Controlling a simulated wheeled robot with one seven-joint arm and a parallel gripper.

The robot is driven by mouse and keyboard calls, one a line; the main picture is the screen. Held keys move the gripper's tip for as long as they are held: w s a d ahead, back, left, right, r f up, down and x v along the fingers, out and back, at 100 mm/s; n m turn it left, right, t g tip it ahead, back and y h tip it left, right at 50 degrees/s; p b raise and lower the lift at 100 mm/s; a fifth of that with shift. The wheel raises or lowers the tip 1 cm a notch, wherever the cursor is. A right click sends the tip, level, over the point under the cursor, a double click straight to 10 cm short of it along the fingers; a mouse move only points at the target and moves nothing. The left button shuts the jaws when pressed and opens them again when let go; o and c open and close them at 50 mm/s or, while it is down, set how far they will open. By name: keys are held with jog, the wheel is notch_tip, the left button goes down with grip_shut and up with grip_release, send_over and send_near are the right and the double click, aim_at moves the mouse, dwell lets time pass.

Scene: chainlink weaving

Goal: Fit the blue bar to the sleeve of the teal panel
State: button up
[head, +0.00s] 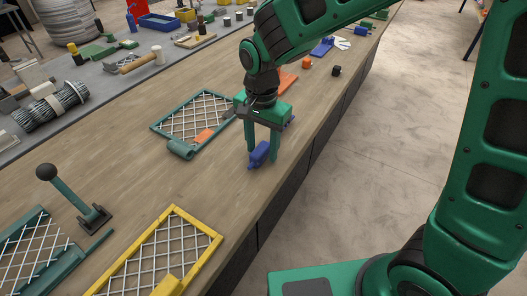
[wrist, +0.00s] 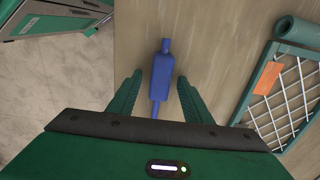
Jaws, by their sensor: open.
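The blue bar (head: 259,154) lies on the wooden workbench near its front edge. In the wrist view the blue bar (wrist: 162,77) has a thick middle and thin ends and lies between my fingers. My gripper (head: 262,159) is open and points down over it, with a finger on each side; in the wrist view my gripper (wrist: 155,80) shows gaps beside the bar. The teal panel (head: 160,122) lies flat to the left, with white mesh and an orange tag. Its sleeve (head: 181,150) is a teal tube at the near corner; the sleeve (wrist: 297,31) also shows at the wrist view's top right.
A yellow mesh panel (head: 207,231) and another teal mesh panel (head: 62,262) lie nearer on the bench. A lever with a black ball (head: 47,172) stands at left. An orange block (head: 306,62) and a black block (head: 336,71) lie behind my gripper. Bare wood separates bar and panel.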

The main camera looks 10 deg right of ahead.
jog(key=shift+f, duration=0.15)
grip_shut()
